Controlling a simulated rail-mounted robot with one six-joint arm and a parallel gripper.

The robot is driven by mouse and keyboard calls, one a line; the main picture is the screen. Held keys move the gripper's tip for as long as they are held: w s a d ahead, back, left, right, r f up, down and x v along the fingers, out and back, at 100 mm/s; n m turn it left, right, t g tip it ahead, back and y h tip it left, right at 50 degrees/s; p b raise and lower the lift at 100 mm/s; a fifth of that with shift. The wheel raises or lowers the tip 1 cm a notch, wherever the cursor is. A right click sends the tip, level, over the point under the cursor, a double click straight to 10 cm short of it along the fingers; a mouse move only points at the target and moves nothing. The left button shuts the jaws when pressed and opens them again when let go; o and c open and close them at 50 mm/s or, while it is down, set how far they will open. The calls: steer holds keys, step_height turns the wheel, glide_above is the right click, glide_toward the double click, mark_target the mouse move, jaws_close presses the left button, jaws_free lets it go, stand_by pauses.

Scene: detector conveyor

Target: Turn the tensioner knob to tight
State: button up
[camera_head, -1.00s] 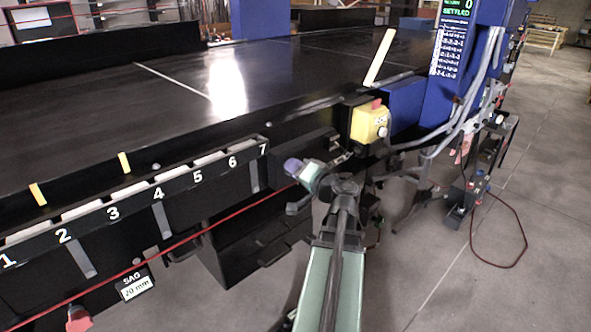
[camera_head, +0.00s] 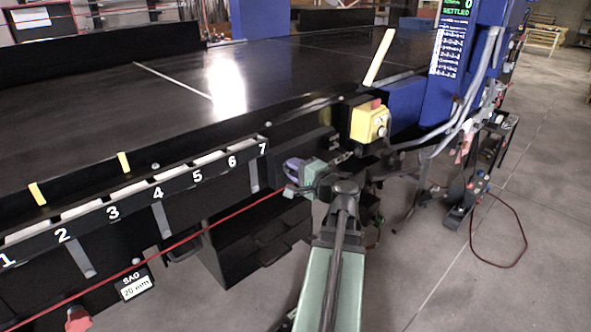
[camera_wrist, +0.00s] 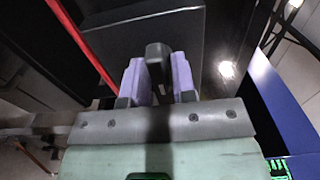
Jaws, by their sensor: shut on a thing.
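My gripper (camera_head: 291,167) is at the conveyor's near side, below and right of the number 7. Its purple finger pads are shut on a dark, blocky knob (camera_wrist: 158,62), which stands between them in the wrist view. The pads hide the knob's sides, and no tight or loose marking on it can be read. In the head view the knob cannot be told apart from the dark housing. A SAG sign (camera_head: 135,287) on the conveyor's side reads 20 mm.
A red cord (camera_head: 215,227) runs along the conveyor's side and ends near my gripper. A dark drawer unit (camera_head: 255,245) stands below. A red knob (camera_head: 78,319) is at lower left.

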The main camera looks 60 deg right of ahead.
stand_by(0.3)
steer(key=o, duration=0.8)
